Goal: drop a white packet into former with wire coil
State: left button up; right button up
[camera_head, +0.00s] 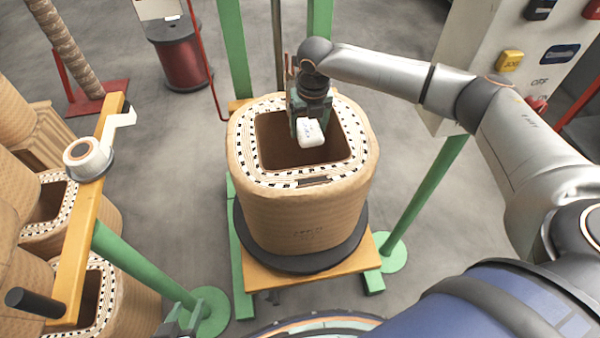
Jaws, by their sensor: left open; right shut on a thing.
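The white packet (311,132) is held in my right gripper (309,118), which is shut on it. The packet hangs over the square opening of the former with wire coil (305,215), a tan wound block with a black-and-white patterned top rim. From this angle I cannot tell whether the packet is above the rim or slightly below it. The gripper hides part of the far rim. My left gripper (181,322) shows only partly at the bottom edge, left of the former, open and apart from it.
The former stands on a black round plate (300,262) over a yellow base (262,281) with green posts around it. Other tan coils (118,290) and a yellow beam (85,225) stand at left. A control panel (510,75) is at upper right. A red spool (180,62) stands behind.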

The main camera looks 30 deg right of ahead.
jog(key=o, duration=1.1)
jog(key=shift+o, duration=1)
pick_arm(q)
jog(key=shift+f, duration=0.1)
jog(key=shift+s+a+r+p, duration=0.3)
jog(key=shift+a+r+p, duration=0.2)
jog(key=shift+a+p, duration=0.35)
pick_arm(e)
notch_tip(320, 180, up, 12)
jog(key=s, duration=0.1)
jog(key=shift+s+a+r, duration=0.2)
jog(key=shift+s+r, duration=0.05)
jog(key=shift+s, duration=0.15)
pick_arm(q)
jog(key=shift+s+d, duration=0.1)
jog(key=shift+d, duration=0.15)
pick_arm(e)
jog(key=shift+s+f, duration=0.1)
